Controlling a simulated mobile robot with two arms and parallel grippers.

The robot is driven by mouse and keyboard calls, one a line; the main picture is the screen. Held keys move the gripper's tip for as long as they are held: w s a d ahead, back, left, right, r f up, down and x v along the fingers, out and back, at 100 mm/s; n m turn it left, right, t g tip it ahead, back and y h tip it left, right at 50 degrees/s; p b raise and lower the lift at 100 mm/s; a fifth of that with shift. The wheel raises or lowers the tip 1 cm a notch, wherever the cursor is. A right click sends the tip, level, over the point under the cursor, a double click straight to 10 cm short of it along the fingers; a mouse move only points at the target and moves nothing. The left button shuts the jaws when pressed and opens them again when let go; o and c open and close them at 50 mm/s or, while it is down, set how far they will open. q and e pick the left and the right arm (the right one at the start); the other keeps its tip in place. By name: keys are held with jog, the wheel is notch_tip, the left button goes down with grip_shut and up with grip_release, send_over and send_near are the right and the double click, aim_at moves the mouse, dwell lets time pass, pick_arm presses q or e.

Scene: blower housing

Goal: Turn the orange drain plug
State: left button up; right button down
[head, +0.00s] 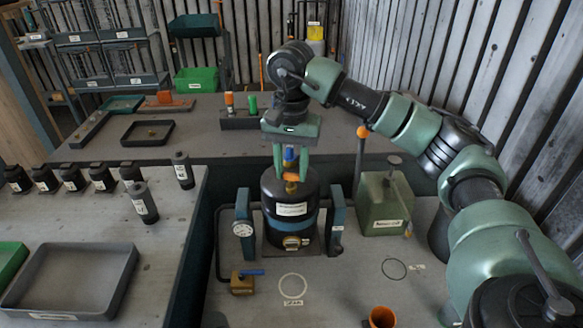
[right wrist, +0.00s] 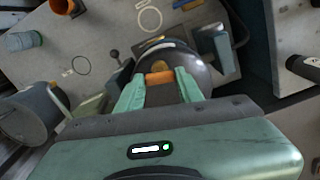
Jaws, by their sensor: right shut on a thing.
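The black blower housing (head: 291,222) stands upright on the bench, with a blue band and a white label. My right gripper (head: 290,173) points down over the top of the housing. Its green fingers are shut on an orange piece, seen between the fingertips in the right wrist view (right wrist: 159,78); this looks like the orange drain plug. A blue part shows between the fingers in the head view, and a brass fitting (head: 291,188) shows just below them. The fingers hide much of the piece, so its turn angle cannot be told. My left gripper is out of view.
A gauge (head: 243,229) and posts flank the housing. A green can (head: 384,204) and an orange-knobbed lever (head: 361,133) stand to its right. A brass valve with a blue handle (head: 243,283) and an orange cup (head: 381,317) lie in front. A white ring mark (head: 292,286) has clear bench around it.

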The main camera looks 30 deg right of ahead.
aim_at(291, 174)
jog(key=c, duration=0.9)
grip_release()
jog(key=shift+a, duration=0.1)
notch_tip(291, 174, up, 8)
jog(key=shift+f, duration=0.1)
